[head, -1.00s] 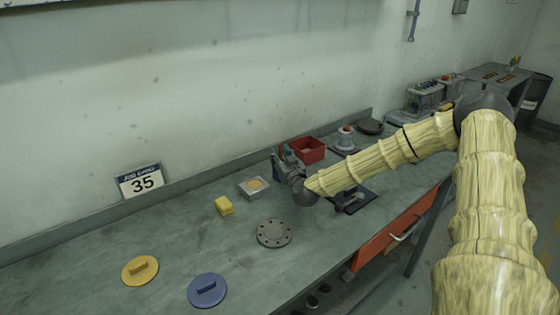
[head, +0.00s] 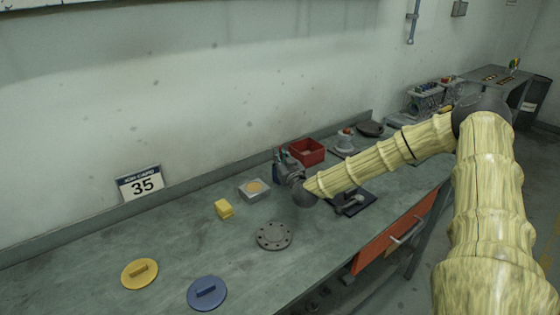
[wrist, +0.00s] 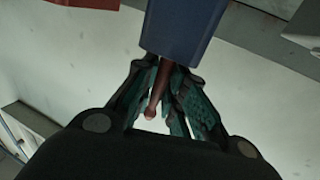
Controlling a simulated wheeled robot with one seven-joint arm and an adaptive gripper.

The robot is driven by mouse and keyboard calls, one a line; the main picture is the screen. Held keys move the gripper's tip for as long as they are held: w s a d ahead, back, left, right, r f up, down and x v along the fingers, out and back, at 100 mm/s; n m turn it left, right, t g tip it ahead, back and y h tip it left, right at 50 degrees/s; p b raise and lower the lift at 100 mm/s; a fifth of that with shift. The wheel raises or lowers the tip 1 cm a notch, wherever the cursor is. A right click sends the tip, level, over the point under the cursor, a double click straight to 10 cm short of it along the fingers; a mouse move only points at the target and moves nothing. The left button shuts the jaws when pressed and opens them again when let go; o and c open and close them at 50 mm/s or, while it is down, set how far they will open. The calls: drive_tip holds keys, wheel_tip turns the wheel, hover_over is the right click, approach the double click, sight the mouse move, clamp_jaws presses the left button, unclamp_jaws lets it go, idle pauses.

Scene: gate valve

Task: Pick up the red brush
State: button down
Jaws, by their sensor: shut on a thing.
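In the wrist view my gripper (wrist: 172,112) is shut on a thin dark-red handle, the red brush (wrist: 157,98). One end of the handle shows between the fingers. The other end runs up to a dark blue cup-like thing (wrist: 185,30) and is hidden there; I cannot tell whether the brush is inside it or clear of it. In the head view my gripper (head: 284,165) is over the back of the bench, just left of the red bin. The brush is too small and hidden to make out there.
On the bench (head: 110,255) stand the red bin (head: 308,151), a grey box (head: 254,188), a yellow block (head: 223,208) and a grey flange (head: 273,235). A yellow lid (head: 139,273) and a blue lid (head: 206,293) lie at the front left. A job card (head: 140,183) leans at the wall.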

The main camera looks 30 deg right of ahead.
drive_tip(key=shift+r+b, duration=0.65)
drive_tip(key=shift+r, duration=4.3)
drive_tip(key=shift+r, duration=0.1)
